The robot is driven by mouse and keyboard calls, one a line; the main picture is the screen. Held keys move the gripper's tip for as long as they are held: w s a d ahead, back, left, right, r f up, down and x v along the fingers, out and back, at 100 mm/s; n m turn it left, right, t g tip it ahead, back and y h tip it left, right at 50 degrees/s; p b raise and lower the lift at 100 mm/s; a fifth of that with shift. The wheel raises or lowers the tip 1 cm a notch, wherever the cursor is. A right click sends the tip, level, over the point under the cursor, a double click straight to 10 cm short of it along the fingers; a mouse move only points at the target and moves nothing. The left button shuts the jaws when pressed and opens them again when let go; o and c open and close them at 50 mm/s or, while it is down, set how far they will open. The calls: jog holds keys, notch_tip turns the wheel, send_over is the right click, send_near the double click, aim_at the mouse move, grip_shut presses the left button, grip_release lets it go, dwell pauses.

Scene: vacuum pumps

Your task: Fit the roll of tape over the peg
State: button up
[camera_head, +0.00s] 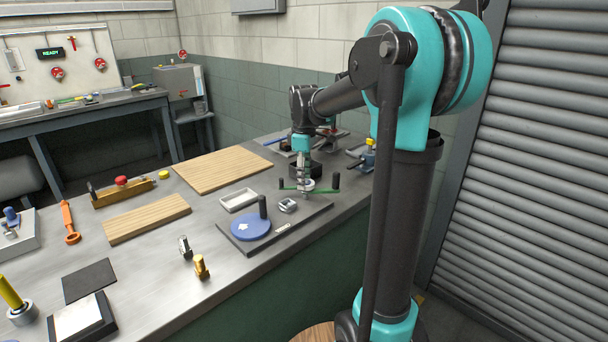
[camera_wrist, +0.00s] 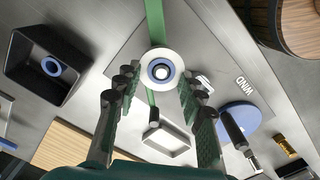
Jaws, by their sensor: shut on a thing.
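The roll of tape, a white ring with a blue core, shows in the wrist view (camera_wrist: 147,61) between my fingertips. It is small and partly covered by my gripper in the head view (camera_head: 309,186). My gripper (camera_wrist: 159,78) is shut on the roll, low over the dark board (camera_head: 316,213). A green bar (camera_wrist: 152,20) with black upright ends runs beneath the roll. A pale round spot (camera_wrist: 161,72) shows in the roll's hole; I cannot tell whether it is a peg top or whether the roll is around it. The blue disc (camera_head: 248,229) with a black upright handle stands apart, nearer the front.
A small metal block (camera_head: 287,205) sits on the board, near the gripper. A white tray (camera_head: 238,200) and a wooden board (camera_head: 222,169) lie to the left. A black box with a blue ring (camera_wrist: 23,62) stands left in the wrist view.

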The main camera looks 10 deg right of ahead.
jog(key=shift+f, duration=0.35)
jog(key=shift+f, duration=0.15)
dwell(0.5)
jog(key=o, duration=1)
notch_tip(320, 180, up, 12)
jog(key=shift+f, duration=0.1)
dwell(0.5)
